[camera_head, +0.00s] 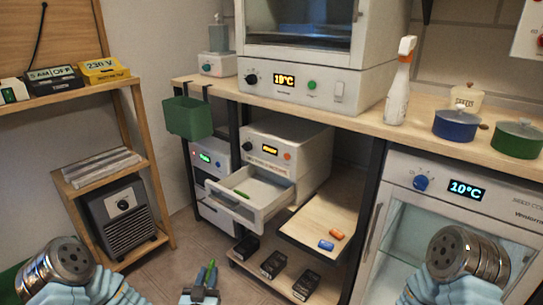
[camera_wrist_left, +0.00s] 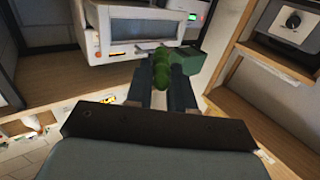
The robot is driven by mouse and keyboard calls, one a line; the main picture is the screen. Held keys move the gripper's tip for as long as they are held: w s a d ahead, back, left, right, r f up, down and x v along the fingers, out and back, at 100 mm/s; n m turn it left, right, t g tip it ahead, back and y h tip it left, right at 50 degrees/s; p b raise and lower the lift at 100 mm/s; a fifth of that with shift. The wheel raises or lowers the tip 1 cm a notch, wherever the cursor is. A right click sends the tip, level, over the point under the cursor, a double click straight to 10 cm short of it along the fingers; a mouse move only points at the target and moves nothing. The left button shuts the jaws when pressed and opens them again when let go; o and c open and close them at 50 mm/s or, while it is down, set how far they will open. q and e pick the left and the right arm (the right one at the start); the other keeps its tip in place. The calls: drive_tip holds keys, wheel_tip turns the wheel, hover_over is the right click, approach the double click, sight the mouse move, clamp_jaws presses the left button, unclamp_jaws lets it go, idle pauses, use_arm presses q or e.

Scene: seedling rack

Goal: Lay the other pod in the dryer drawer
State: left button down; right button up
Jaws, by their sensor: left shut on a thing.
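My left gripper (camera_head: 203,287) is low at the bottom of the head view, in front of the dryer and below the drawer. It is shut on a green pod (camera_head: 210,271), which points up from the fingers. In the left wrist view the pod (camera_wrist_left: 162,66) shows between the two fingertips. The white dryer drawer (camera_head: 275,211) is pulled open, and a green pod (camera_head: 241,194) lies inside it toward the left. The dryer (camera_head: 312,150) has a lit orange display. My right gripper is not in view.
A wooden pull-out board (camera_head: 335,205) beside the drawer holds an orange piece (camera_head: 336,234) and a blue piece (camera_head: 326,245). Several black boxes (camera_head: 273,264) stand on the low shelf below. A green bin (camera_head: 187,118) hangs from the bench edge, above and left of the drawer.

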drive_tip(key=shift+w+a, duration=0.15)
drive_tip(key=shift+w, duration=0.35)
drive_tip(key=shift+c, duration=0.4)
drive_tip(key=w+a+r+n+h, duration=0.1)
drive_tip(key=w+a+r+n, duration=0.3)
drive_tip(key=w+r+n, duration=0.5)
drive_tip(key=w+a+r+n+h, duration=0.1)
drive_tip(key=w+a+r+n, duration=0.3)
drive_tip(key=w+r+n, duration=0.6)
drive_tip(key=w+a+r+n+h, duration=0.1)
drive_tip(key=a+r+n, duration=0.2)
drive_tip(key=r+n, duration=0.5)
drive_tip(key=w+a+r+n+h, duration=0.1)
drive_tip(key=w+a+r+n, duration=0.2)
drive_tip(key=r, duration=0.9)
use_arm(q)
drive_tip(key=s+d+r+m+g+h, duration=0.2)
drive_tip(key=d+r+m+h, duration=0.1)
drive_tip(key=d, duration=0.4)
drive_tip(key=s+d+r+m+g+h, duration=0.2)
drive_tip(key=d+r+m+h, duration=0.2)
drive_tip(key=d+h, duration=0.4)
drive_tip(key=shift+m+h, duration=0.3)
drive_tip(key=shift+m, duration=0.2)
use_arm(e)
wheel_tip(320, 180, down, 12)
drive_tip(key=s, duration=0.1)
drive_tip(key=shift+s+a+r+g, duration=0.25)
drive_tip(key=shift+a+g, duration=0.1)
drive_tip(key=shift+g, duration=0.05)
